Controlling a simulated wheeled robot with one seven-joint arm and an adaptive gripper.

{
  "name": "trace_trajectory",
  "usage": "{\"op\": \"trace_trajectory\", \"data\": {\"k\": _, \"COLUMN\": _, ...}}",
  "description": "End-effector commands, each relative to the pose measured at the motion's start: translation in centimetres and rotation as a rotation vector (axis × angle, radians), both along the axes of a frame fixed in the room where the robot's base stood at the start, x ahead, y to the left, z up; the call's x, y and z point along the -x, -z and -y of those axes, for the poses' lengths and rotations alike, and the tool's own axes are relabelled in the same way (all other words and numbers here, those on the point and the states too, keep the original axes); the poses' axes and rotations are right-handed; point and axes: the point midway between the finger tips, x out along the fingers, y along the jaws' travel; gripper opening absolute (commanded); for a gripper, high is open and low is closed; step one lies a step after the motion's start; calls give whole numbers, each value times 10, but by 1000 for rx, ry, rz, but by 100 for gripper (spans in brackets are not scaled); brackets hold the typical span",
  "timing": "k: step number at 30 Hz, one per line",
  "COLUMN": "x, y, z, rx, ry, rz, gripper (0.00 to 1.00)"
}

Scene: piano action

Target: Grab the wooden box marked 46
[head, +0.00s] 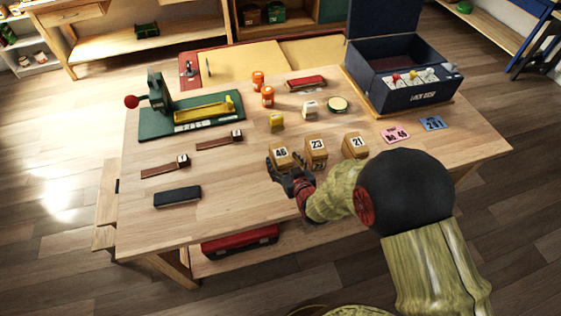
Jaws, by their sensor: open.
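The wooden box marked 46 (281,154) stands on the table, leftmost of a row of three numbered wooden boxes. My gripper (285,174) is at its near side, with the fingers low and close around its lower front. The gripper is open. I cannot tell whether the fingers touch the box. The fingers and part of the wrist hide the lower part of the box.
The wooden boxes marked 23 (317,148) and 21 (355,146) stand close to the right. A yellow object (276,122) and a white one (310,108) stand behind. A dark case (177,196) lies left. The table (230,208) is clear at the front left.

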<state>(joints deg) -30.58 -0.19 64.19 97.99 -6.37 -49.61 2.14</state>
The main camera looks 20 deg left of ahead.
Motion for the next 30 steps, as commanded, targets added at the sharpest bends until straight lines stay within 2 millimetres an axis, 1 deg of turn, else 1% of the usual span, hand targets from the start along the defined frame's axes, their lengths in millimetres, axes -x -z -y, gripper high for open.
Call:
{"op": "trace_trajectory", "data": {"k": 1, "x": -6, "y": 4, "z": -6, "rx": -1, "ry": -1, "rz": 1, "gripper": 64}}
{"op": "trace_trajectory", "data": {"k": 3, "x": -12, "y": 8, "z": -10, "rx": 0, "ry": -1, "rz": 0, "gripper": 64}}
{"op": "trace_trajectory", "data": {"k": 6, "x": -18, "y": 10, "z": -14, "rx": 0, "ry": -1, "rz": -1, "gripper": 64}}
{"op": "trace_trajectory", "data": {"k": 14, "x": -20, "y": 10, "z": -16, "rx": 0, "ry": 0, "rz": 0, "gripper": 64}}
{"op": "trace_trajectory", "data": {"k": 30, "x": -20, "y": 10, "z": -15, "rx": 1, "ry": 0, "rz": -1, "gripper": 34}}
